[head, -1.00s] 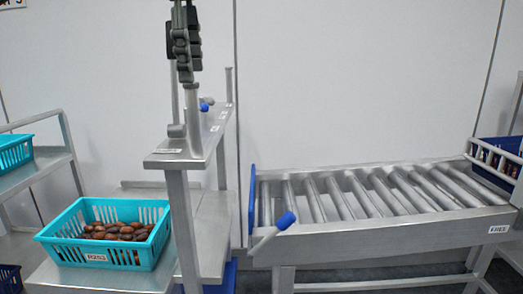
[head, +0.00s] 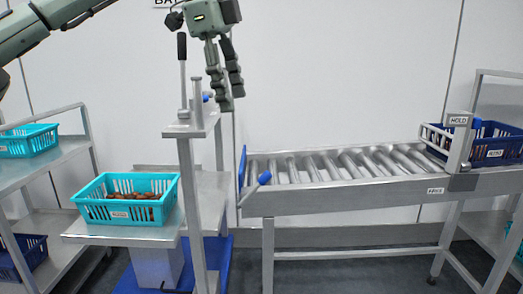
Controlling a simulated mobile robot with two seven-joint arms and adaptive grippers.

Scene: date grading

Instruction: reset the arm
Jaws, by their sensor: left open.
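My left gripper (head: 226,90) hangs at the top of the head view, its arm coming in from the upper left. Its dark fingers point down, apart and empty, above and a little right of the narrow metal post shelf. It touches nothing that I can see. My right gripper is out of view.
A teal basket (head: 168,207) of brown dates sits on a metal table (head: 95,229) at left. A roller conveyor (head: 345,187) with a blue end plate (head: 242,166) runs right to a blue crate (head: 492,146). A narrow shelf (head: 187,129) with a lever (head: 182,68) stands between.

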